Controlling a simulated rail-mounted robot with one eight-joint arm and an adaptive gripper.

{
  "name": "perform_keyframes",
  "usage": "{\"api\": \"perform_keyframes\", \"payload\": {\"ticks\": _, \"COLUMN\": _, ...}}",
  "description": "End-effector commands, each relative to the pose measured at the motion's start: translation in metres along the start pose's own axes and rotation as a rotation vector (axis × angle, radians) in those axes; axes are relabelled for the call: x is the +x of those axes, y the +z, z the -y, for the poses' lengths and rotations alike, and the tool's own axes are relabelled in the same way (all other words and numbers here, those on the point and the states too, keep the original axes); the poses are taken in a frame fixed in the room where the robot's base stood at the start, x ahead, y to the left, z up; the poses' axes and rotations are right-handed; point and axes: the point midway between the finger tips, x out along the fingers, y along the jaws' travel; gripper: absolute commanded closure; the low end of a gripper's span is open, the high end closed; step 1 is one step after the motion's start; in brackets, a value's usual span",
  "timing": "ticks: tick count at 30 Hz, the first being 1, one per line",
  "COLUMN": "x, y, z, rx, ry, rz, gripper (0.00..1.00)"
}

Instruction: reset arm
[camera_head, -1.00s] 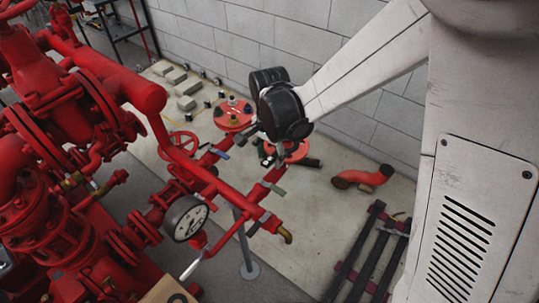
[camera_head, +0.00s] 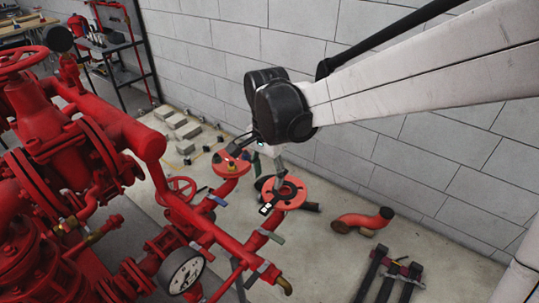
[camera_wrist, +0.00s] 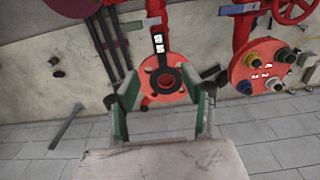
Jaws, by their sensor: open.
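My gripper (camera_wrist: 165,98) is open and empty in the wrist view, its two green-and-grey fingers spread apart. Between and beyond the fingers is a red round flange (camera_wrist: 184,72) with a dark ring-shaped piece and a black-and-white tag on it. In the head view, my gripper (camera_head: 262,160) hangs under the black wrist joint, partly hidden by it. It is above and between the two red flanges, and the nearer flange (camera_head: 284,193) is just below right. I cannot tell the exact gap.
The other flange (camera_head: 232,164) carries coloured plugs, clearer in the wrist view (camera_wrist: 262,66). Red pump pipework fills the left, with a pressure gauge (camera_head: 181,271). A red elbow pipe (camera_head: 362,220) and dark bars (camera_head: 390,274) lie on the floor. A block wall (camera_head: 400,150) stands behind.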

Motion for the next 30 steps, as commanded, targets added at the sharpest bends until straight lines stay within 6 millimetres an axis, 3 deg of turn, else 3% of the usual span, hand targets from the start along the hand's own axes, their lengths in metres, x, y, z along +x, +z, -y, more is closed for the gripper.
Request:
{"api": "perform_keyframes", "payload": {"ticks": 17, "x": -0.011, "y": -0.002, "z": -0.007, "rx": -0.01, "ry": -0.011, "rz": -0.007, "gripper": 0.57}}
{"api": "perform_keyframes", "payload": {"ticks": 20, "x": -0.021, "y": -0.006, "z": -0.022, "rx": -0.038, "ry": -0.036, "rz": -0.024, "gripper": 0.57}}
{"api": "perform_keyframes", "payload": {"ticks": 30, "x": -0.06, "y": -0.019, "z": -0.102, "rx": -0.203, "ry": -0.15, "rz": -0.15, "gripper": 0.57}}
